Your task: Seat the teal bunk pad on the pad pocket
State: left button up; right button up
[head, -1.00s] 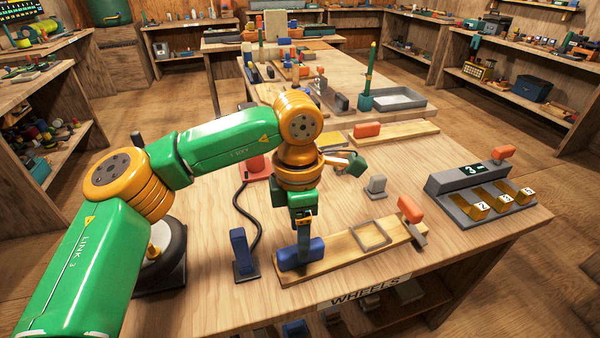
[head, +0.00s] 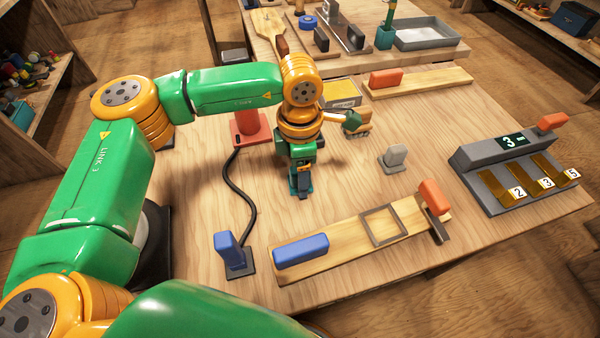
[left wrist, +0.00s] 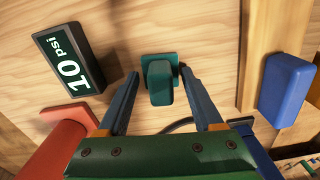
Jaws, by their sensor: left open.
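The teal bunk pad (left wrist: 159,85) stands on the table in the left wrist view, with a flat teal part at its far end. It lies between and just beyond the two fingertips. My left gripper (head: 302,194) is open, pointing down behind the plank; it also shows in the left wrist view (left wrist: 158,92). In the head view the pad is mostly hidden by the gripper. The pad pocket looks to be the empty square frame (head: 365,228) on the wooden plank (head: 345,246). My right gripper is out of view.
A blue pad (head: 301,252) lies on the plank's left end; an orange block (head: 433,197) is at its right end. A blue upright block (head: 229,250) with a black cable, a grey block (head: 393,157) and a numbered grey station (head: 490,170) stand around.

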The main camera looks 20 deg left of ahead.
pick_arm(q)
jog(key=shift+s+r, duration=0.1)
grip_shut()
